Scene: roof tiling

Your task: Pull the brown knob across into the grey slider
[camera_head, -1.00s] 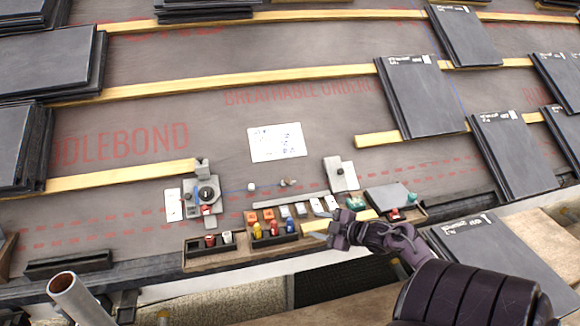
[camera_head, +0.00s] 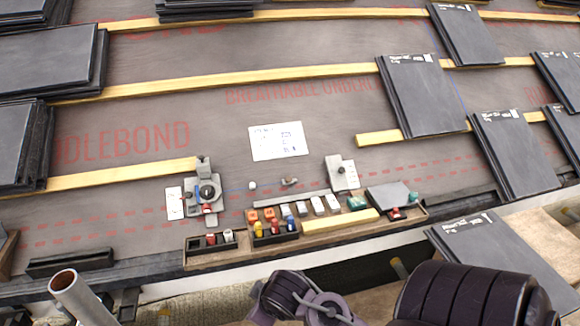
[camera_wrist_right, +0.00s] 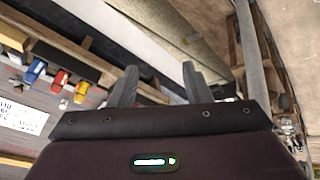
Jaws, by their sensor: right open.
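A small brown knob (camera_head: 289,181) lies on the grey underlay below the white printed sheet. A small white piece (camera_head: 252,185) is to its left. The knob is apart from both. My right gripper's fingers are open and empty in the wrist view (camera_wrist_right: 158,88). In the head view my right wrist is at the bottom edge, below the tray, well away from the knob. My left gripper is not seen.
A wooden tray (camera_head: 322,238) along the roof edge holds red, yellow, blue and white small parts and a yellow block (camera_head: 341,221). Stacked dark slates (camera_head: 421,95) lie on the right. A metal pipe (camera_head: 80,298) stands at lower left. The underlay around the knob is clear.

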